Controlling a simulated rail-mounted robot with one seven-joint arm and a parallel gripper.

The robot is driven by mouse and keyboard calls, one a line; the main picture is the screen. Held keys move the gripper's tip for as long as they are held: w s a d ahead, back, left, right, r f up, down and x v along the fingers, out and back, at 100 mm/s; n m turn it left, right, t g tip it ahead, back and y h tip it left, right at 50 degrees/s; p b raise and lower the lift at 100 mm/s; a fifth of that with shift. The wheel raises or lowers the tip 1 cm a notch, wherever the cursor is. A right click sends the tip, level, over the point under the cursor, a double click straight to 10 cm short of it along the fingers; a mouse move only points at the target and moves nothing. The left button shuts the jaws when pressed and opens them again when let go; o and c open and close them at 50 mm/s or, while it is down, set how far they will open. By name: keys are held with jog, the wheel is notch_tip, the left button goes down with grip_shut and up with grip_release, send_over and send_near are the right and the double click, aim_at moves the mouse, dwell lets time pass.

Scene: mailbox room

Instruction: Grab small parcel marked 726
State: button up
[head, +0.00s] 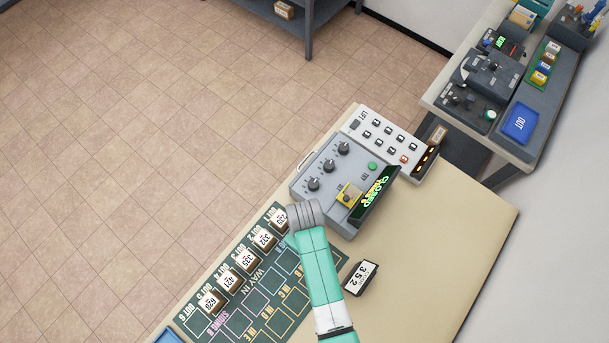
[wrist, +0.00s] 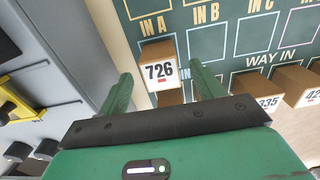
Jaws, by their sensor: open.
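The small parcel marked 726 (wrist: 158,72) is a brown box with a white label, seen in the wrist view just below the IN A cell. My gripper (wrist: 160,75) is open, with one green finger on each side of the parcel in the picture. I cannot tell how far the parcel is from the fingers, and no grip on it shows. In the head view my arm covers part of the green board (head: 255,317), and the fingers are hidden. I cannot make out 726 there.
Other labelled parcels stand in a row, including 335 (head: 247,261) and 421 (head: 230,280). A grey control box (head: 330,168) with knobs and a yellow part stands beside the board. A black 352 sign (head: 360,278) is right of my arm. The table (head: 440,235) is bare at right.

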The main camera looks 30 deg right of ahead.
notch_tip(320, 180, down, 4)
jog(key=shift+a+r, duration=0.1)
jog(key=shift+r, duration=0.15)
jog(key=c, duration=1.1)
jog(key=shift+r, duration=0.15)
